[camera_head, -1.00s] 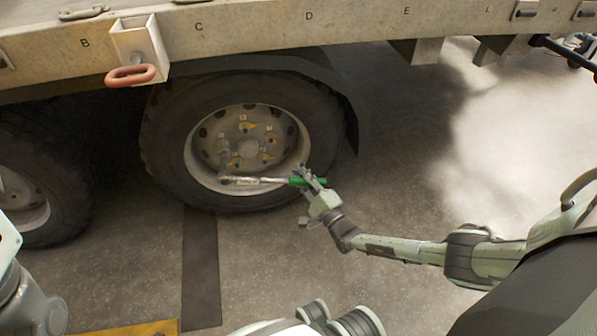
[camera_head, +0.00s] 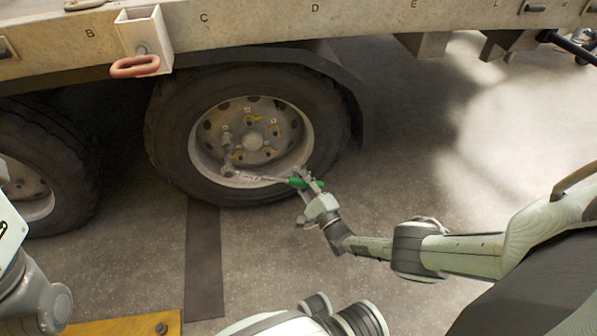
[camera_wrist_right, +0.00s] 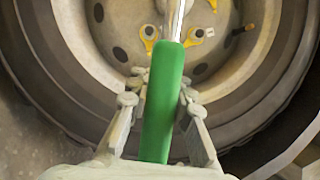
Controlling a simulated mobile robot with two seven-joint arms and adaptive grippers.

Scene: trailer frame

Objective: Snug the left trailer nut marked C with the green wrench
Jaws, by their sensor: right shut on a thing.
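The green-handled wrench (camera_head: 262,178) lies across the lower part of the wheel rim, tilted slightly. Its head end is at the lower left of the hub, by a socket-like piece (camera_head: 228,150) that covers the nut there. My right gripper (camera_head: 307,181) is shut on the green handle, which also fills the middle of the right wrist view (camera_wrist_right: 165,105) between the fingers. The wheel (camera_head: 250,135) has several nuts with yellow pointers around its hub. I cannot read the mark on the covered nut. My left gripper is not in view.
The trailer frame (camera_head: 260,32) runs above the wheel, with a bracket and red shackle (camera_head: 135,66) at upper left. A second wheel (camera_head: 40,165) stands at left. A yellow plate (camera_head: 125,326) lies at the bottom. The floor right of the wheel is clear.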

